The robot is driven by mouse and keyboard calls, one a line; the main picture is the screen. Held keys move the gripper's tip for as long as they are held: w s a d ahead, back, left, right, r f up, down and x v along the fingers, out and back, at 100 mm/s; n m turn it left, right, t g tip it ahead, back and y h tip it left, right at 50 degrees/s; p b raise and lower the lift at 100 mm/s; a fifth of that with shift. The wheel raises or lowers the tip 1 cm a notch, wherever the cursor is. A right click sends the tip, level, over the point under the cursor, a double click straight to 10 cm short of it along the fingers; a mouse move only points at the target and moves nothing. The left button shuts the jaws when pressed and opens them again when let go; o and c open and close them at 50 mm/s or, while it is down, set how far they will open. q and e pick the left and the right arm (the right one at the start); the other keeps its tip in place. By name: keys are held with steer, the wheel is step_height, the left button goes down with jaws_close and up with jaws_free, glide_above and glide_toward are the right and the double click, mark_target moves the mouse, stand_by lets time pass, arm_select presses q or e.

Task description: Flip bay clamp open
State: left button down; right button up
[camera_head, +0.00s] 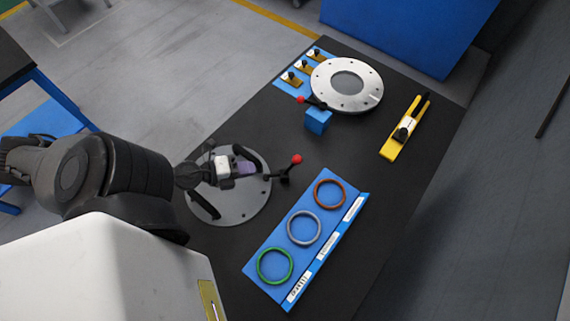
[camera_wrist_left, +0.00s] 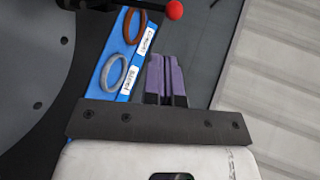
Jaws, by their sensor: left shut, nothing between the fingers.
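A black clamp with a red ball knob (camera_head: 297,159) stands at the right edge of a grey round plate (camera_head: 243,210). The red knob also shows at the top of the left wrist view (camera_wrist_left: 174,10), with a black lever to its left. A second red-knobbed black lever (camera_head: 301,99) is on a blue block (camera_head: 318,121) beside a silver flanged disc (camera_head: 365,98). My left gripper (camera_head: 247,168), with purple fingers, is shut and empty above the grey plate, just left of the nearer clamp. The fingers (camera_wrist_left: 167,62) also show in the wrist view. My right gripper is out of view.
A blue tray (camera_head: 323,242) holds an orange, a grey and a green ring on the near right. A yellow tool (camera_head: 393,147) lies at the right. Small blue cards with yellow pieces (camera_head: 291,79) lie at the back. Bare dark tabletop (camera_head: 350,150) lies between.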

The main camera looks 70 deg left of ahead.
arm_select(q)
glide_toward(292, 164)
steer(key=x, duration=0.5)
steer(key=shift+w, duration=0.1)
steer(key=shift+x, duration=1.15)
